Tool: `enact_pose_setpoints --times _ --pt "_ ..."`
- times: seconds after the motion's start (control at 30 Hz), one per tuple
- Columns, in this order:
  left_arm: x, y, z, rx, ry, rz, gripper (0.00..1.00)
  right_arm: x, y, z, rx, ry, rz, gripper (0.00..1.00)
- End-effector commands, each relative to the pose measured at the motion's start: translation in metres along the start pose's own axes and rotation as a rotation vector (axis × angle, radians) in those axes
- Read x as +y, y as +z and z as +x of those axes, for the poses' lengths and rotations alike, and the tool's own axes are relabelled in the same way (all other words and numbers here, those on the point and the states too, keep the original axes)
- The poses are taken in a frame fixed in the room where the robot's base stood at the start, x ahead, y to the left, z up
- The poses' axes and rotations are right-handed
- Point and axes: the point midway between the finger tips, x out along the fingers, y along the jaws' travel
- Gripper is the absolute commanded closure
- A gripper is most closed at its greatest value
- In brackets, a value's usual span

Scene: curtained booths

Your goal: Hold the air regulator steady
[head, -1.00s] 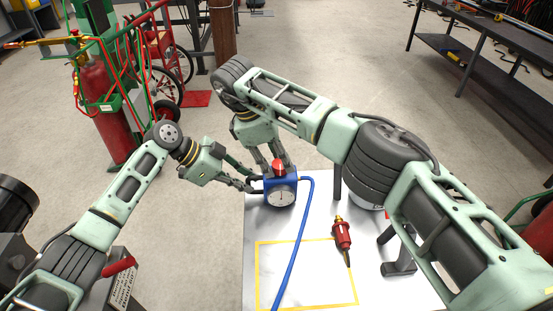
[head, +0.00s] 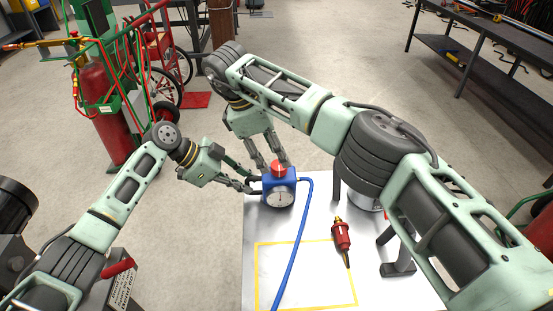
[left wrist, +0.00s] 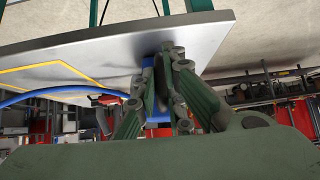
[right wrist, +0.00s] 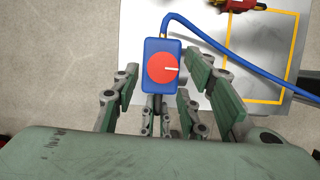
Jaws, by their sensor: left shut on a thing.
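The air regulator is a blue block (head: 268,185) with a white round gauge (head: 280,197) and a red top knob (head: 278,167). It stands at the far left of the metal table. My left gripper (head: 253,185) is shut on its left side; the left wrist view shows the fingers (left wrist: 168,70) closed, partly hiding the blue body (left wrist: 149,62). My right gripper (head: 275,151) is open above and behind the regulator. In the right wrist view its fingers (right wrist: 160,68) are spread, with the red knob (right wrist: 163,68) between them, apparently untouched.
A blue hose (head: 297,240) runs from the regulator across the table (head: 375,292). A red tool (head: 341,233) lies right of it. My right arm spans above the table's right part.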

Motion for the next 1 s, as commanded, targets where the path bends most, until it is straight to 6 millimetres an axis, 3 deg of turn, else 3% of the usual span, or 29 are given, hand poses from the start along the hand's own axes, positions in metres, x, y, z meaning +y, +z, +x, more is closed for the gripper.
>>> enact_pose_setpoints --times 0.2,0.4,0.6,1.0 --pt "0.000 0.002 0.001 -0.003 0.000 -0.001 1.00 0.000 -0.001 -0.052 0.000 0.003 0.001 0.60" --pt "0.000 0.002 0.001 -0.004 0.000 -0.001 1.00 0.000 0.000 -0.078 -0.001 0.000 0.002 0.60" --pt "0.000 0.002 0.001 -0.004 0.001 -0.001 1.00 0.000 0.000 -0.087 0.000 -0.001 0.000 0.60" --pt "0.001 0.003 0.001 -0.005 0.001 -0.002 1.00 0.000 0.000 -0.087 0.000 -0.001 0.001 0.60"
